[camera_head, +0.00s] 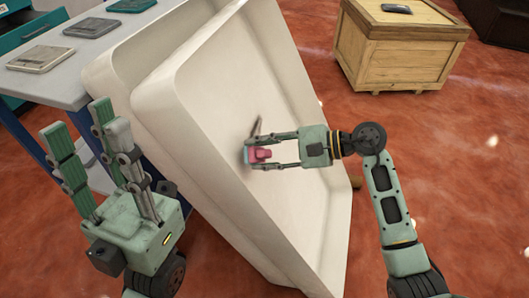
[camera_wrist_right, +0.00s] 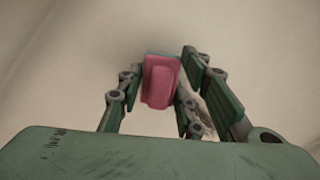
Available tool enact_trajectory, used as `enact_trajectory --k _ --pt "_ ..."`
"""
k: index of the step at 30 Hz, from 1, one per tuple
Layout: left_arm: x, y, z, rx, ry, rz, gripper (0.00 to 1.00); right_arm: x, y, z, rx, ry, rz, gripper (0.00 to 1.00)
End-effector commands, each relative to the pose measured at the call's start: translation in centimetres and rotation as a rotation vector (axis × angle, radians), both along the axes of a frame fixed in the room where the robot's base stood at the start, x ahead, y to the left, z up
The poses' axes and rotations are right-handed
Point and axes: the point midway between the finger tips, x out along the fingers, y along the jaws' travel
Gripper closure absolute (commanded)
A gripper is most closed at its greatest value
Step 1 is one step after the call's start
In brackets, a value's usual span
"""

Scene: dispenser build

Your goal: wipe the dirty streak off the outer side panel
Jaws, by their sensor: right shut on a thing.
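A large white panel (camera_head: 200,110) with raised rims leans in the middle of the head view. A dark streak (camera_head: 256,127) shows on its inner face, just above my right fingertips. My right gripper (camera_head: 262,154) is shut on a pink sponge-like block (camera_head: 260,155) with a blue-grey face, held against or very close to the panel. In the right wrist view the pink block (camera_wrist_right: 160,82) sits between the fingers, and part of the dark streak (camera_wrist_right: 196,84) shows beside it. My left gripper (camera_head: 85,140) is open and empty, fingers up, left of the panel.
A second white panel (camera_head: 105,70) stands behind the first. A blue-grey table (camera_head: 85,95) with grey flat pieces (camera_head: 40,58) is at left. A wooden crate (camera_head: 395,55) with a dark item on top stands at upper right.

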Motion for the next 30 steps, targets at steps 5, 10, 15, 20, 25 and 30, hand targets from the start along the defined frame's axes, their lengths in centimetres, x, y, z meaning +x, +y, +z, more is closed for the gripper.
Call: enact_trajectory --k 5,10,15,20,25,30 --pt "0.0 0.0 0.0 0.0 0.001 0.0 0.72 0.0 0.0 0.0 0.0 0.0 0.0 0.91" --pt "0.0 0.0 -0.1 0.0 0.001 0.0 0.72 0.0 0.1 -0.1 0.0 0.0 0.0 0.91" --pt "0.0 0.0 -0.4 0.0 0.001 0.0 0.72 0.1 0.4 -0.3 0.0 0.001 0.0 0.91" --pt "0.0 0.0 -0.7 0.0 0.001 0.0 0.72 0.2 0.7 -0.4 0.0 0.001 0.0 0.91" --pt "0.0 0.0 -0.9 0.0 0.001 0.0 0.72 0.3 0.9 -0.6 0.0 0.001 0.0 0.91" --pt "0.0 0.0 -1.1 0.001 0.001 0.001 0.72 0.4 1.2 -0.7 0.0 0.0 0.0 0.91"
